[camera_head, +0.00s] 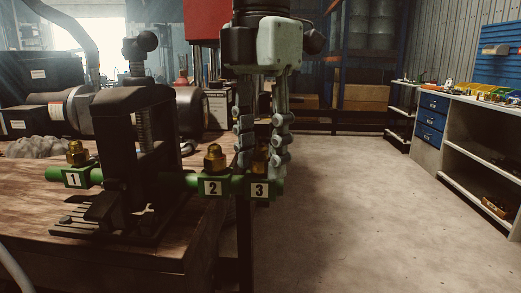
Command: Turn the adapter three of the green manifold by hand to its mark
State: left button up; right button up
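The green manifold (178,184) lies along the bench, partly hidden by a black clamp stand. Its blocks carry the labels 1, 2 and 3, each with a brass adapter on top. Adapter three (260,158) stands above the block labelled 3 (259,190) at the right end, partly hidden by a finger. My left gripper (262,160) points straight down over it, one finger on each side of the adapter. Whether the fingers touch it cannot be told. Any mark is not discernible. My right gripper is out of view.
Adapter two (215,158) stands close left of the gripper, and adapter one (76,152) is farther left. The black clamp stand (127,150) rises between them. The wooden bench (95,262) ends just right of the manifold. Open floor (370,220) lies beyond, with a workbench at right.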

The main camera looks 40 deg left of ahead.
pick_arm(q)
jog(key=shift+r, duration=0.1)
notch_tip(320, 180, up, 5)
jog(key=p, duration=0.4)
dwell(0.5)
